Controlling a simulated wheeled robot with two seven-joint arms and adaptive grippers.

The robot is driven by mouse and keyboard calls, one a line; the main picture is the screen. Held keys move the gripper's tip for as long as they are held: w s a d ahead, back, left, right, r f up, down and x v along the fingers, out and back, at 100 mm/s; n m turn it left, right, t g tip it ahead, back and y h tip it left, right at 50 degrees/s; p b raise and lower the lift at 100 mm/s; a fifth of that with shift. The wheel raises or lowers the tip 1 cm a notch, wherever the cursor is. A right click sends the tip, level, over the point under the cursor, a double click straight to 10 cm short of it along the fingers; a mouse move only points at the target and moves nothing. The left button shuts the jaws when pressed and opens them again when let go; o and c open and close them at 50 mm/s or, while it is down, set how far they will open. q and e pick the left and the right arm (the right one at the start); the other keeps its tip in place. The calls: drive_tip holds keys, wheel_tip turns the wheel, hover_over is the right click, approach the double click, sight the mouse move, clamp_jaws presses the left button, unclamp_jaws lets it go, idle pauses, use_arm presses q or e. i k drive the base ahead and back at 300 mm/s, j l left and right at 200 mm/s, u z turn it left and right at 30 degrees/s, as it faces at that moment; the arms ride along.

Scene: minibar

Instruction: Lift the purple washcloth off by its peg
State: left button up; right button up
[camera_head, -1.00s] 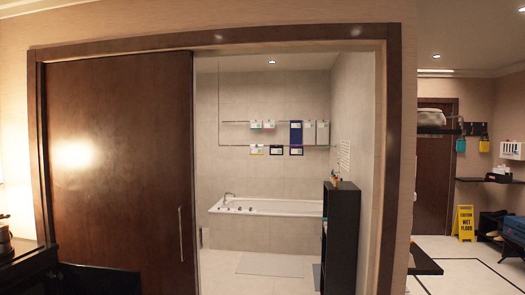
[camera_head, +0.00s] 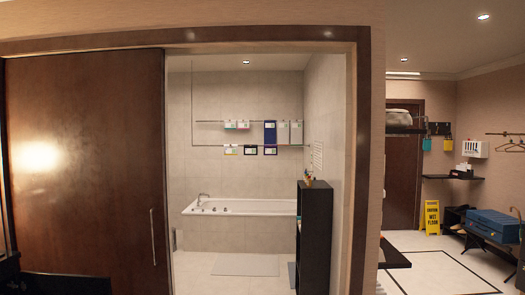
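Several small cloths or cards hang in two rows on the thin rails (camera_head: 215,122) on the far bathroom wall, above the bathtub. A tall dark blue-purple piece (camera_head: 270,133) hangs in the upper row. A small piece with a dark purple edge (camera_head: 270,150) hangs below it. At this distance I cannot tell which is the purple washcloth, and the pegs are too small to make out. Neither of my grippers is in view.
A brown sliding door (camera_head: 90,170) covers the left of the doorway. A dark shelf unit (camera_head: 314,240) stands inside at right, before the white bathtub (camera_head: 240,208). A yellow wet-floor sign (camera_head: 432,217) and a blue suitcase (camera_head: 493,224) are in the room at right.

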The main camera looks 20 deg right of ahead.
sight(268, 149)
drive_tip(key=i+l+z, duration=0.45)
drive_tip(key=i, duration=0.3)
drive_tip(key=i+l+z, duration=0.15)
drive_tip(key=i, duration=0.85)
drive_tip(key=i+l+z, duration=0.2)
drive_tip(key=i, duration=0.8)
drive_tip(key=i+j+u, duration=0.1)
drive_tip(key=i+u, duration=0.15)
drive_tip(key=i, duration=0.75)
drive_tip(key=i+l+u, duration=0.25)
drive_tip(key=i, duration=0.8)
drive_tip(key=i+j+z, duration=0.1)
drive_tip(key=i, duration=0.95)
drive_tip(key=i+j, duration=0.15)
drive_tip(key=i, duration=0.9)
drive_tip(key=l+z, duration=0.05)
